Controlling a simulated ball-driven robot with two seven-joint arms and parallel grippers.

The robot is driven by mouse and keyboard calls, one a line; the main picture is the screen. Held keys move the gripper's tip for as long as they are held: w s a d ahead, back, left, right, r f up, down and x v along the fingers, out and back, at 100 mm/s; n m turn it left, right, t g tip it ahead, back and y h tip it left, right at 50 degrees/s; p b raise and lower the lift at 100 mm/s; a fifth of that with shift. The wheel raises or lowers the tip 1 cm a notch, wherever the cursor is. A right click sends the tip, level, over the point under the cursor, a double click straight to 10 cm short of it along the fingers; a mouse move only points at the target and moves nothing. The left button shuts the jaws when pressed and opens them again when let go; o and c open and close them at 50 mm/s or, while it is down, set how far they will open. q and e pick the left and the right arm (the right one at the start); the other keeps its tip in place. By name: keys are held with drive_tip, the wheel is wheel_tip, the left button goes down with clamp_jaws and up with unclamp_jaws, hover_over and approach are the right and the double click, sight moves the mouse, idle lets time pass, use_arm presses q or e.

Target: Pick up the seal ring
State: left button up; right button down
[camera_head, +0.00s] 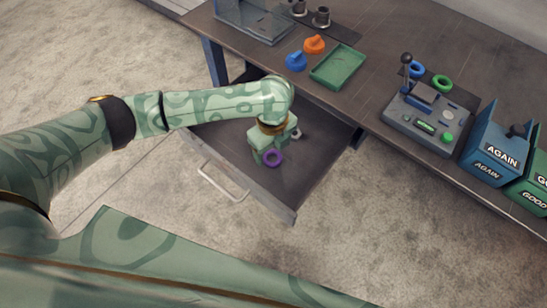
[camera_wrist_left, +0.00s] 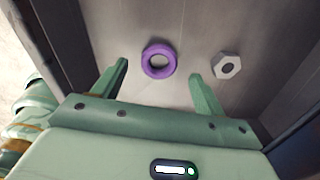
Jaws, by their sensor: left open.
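A purple seal ring (camera_head: 272,158) lies flat in an open drawer below the table. It also shows in the left wrist view (camera_wrist_left: 146,66), in the gap between the fingers, a little beyond their tips. My left gripper (camera_head: 263,160) is open and empty, reaching down into the drawer beside the ring. Its two fingers (camera_wrist_left: 160,78) stand apart on either side of the ring without visible contact. My right gripper is not in view. Blue and green rings (camera_head: 416,69) (camera_head: 441,82) lie on the table by the grey device.
A grey hex nut (camera_wrist_left: 227,66) lies in the drawer (camera_head: 300,188), right of the ring and just outside the right finger. The drawer walls stand close around my gripper. The table holds a green tray (camera_head: 338,67), blue and orange knobs, a lever device (camera_head: 425,120) and bins (camera_head: 493,145).

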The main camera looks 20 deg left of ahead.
sight(272, 156)
use_arm(q)
wheel_tip(272, 156, down, 3)
drive_tip(key=shift+f+b, duration=0.2)
drive_tip(key=shift+b, duration=0.45)
drive_tip(key=shift+r, duration=0.2)
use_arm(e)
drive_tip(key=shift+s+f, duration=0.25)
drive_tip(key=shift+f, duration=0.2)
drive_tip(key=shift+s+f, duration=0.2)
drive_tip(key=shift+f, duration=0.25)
use_arm(q)
drive_tip(key=shift+a, duration=0.1)
drive_tip(key=c, duration=1.1)
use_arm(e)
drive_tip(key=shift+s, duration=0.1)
use_arm(q)
drive_tip(key=shift+o, duration=0.2)
